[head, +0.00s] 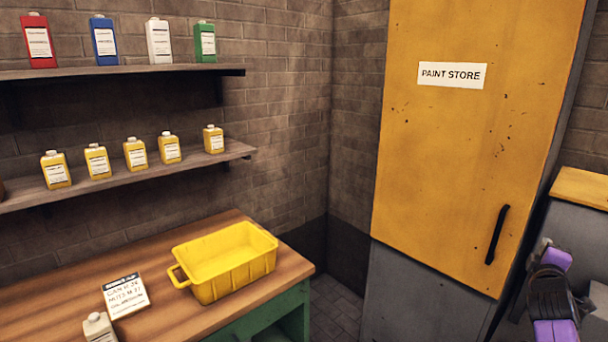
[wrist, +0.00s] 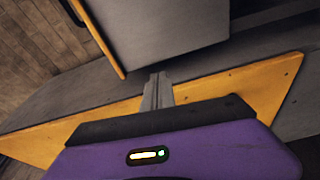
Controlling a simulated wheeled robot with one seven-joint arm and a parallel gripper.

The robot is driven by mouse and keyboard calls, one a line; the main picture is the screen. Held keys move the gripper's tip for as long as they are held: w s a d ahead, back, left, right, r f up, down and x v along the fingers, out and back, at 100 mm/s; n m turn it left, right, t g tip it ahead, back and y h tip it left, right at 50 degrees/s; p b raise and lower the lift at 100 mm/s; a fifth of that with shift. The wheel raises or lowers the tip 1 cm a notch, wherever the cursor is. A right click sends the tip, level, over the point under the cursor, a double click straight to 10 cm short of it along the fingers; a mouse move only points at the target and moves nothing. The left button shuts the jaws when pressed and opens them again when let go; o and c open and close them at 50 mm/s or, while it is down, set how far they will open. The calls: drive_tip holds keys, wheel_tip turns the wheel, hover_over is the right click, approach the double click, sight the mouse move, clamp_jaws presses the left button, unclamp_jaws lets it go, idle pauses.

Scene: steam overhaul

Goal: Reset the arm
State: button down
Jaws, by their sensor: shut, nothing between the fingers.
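My gripper (wrist: 157,78) shows in the wrist view with its two grey fingers together and nothing between them. It is over a grey surface with a yellow panel (wrist: 250,88), apart from or touching it I cannot tell. In the head view, purple and black parts of my arm show at the lower right edge, beside the paint store cabinet. The fingertips cannot be made out there.
The yellow-doored paint store cabinet (head: 460,140) has a black handle (head: 497,235). A yellow-topped grey unit (head: 583,187) stands right of it. A wooden bench (head: 60,285) holds a yellow bin (head: 225,283), a sign card (head: 125,295) and a pale can (head: 98,328). Two shelves (head: 130,70) hold several cans.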

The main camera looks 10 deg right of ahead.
drive_tip(key=s+a+r+m+t, duration=0.1)
drive_tip(key=a+r+m+t, duration=0.15)
drive_tip(key=a+r, duration=0.2)
drive_tip(key=s+a+f+m+t+y+b, duration=0.15)
drive_tip(key=s+a+f, duration=0.35)
drive_tip(key=a, duration=0.5)
drive_tip(key=s+a+f+m+t+y, duration=0.1)
drive_tip(key=s+a+f+y, duration=0.3)
drive_tip(key=a, duration=0.7)
drive_tip(key=s+a+f+m+t+y, duration=0.15)
drive_tip(key=s+a+f, duration=0.35)
drive_tip(key=a, duration=0.5)
drive_tip(key=s+a+f+g+y+b, duration=0.1)
drive_tip(key=s+a+y, duration=0.2)
drive_tip(key=s+a, duration=0.7)
drive_tip(key=s+a+f+g+y+b, duration=0.1)
drive_tip(key=s+a+y, duration=0.3)
drive_tip(key=s+a, duration=0.6)
drive_tip(key=s+f+g, duration=0.1)
drive_tip(key=s, duration=0.7)
drive_tip(key=shift+f, duration=0.2)
